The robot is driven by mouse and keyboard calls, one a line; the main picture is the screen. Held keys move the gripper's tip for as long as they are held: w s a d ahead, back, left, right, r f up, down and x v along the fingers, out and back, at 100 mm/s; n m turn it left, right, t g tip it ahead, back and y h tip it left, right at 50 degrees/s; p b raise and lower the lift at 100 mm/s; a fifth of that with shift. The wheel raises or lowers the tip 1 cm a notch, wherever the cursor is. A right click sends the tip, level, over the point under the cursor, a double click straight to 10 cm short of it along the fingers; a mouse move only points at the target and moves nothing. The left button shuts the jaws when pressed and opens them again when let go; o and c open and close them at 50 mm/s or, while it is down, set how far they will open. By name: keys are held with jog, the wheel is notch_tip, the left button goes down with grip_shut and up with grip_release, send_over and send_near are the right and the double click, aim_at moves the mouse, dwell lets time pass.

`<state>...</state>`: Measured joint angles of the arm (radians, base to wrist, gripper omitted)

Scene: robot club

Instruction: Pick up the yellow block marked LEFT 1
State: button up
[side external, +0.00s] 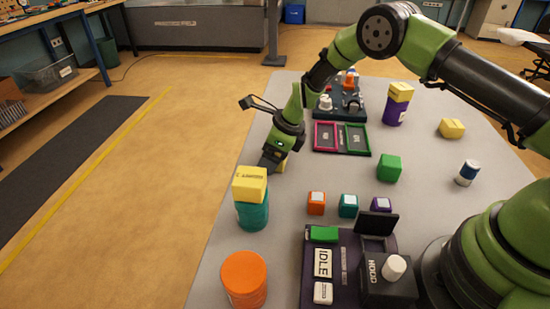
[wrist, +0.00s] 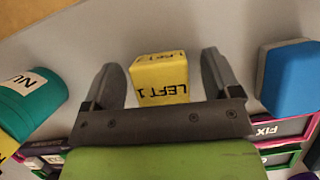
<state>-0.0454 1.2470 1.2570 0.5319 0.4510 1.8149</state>
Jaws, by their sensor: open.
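The yellow block marked LEFT 1 (wrist: 160,90) lies on the grey table between my gripper's two fingers in the wrist view, with its lettering upside down. Gaps show between the block and both fingers. My gripper (wrist: 164,72) is open and holds nothing. In the side view my gripper (side external: 271,161) is low over the table's left part. It hides most of the block there; only a small yellow patch (side external: 282,166) shows beside it.
A teal cylinder (side external: 252,216) with a yellow block (side external: 250,184) on top stands close in front of my gripper. A blue block (wrist: 291,78) is at the right in the wrist view. Pink (side external: 316,138) and green (side external: 368,140) trays lie behind. The control panel (side external: 345,262) is at the front.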

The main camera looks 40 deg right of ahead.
jog(key=shift+c, duration=0.5)
jog(key=c, duration=0.9)
jog(key=shift+c, duration=0.2)
jog(key=shift+r, duration=0.15)
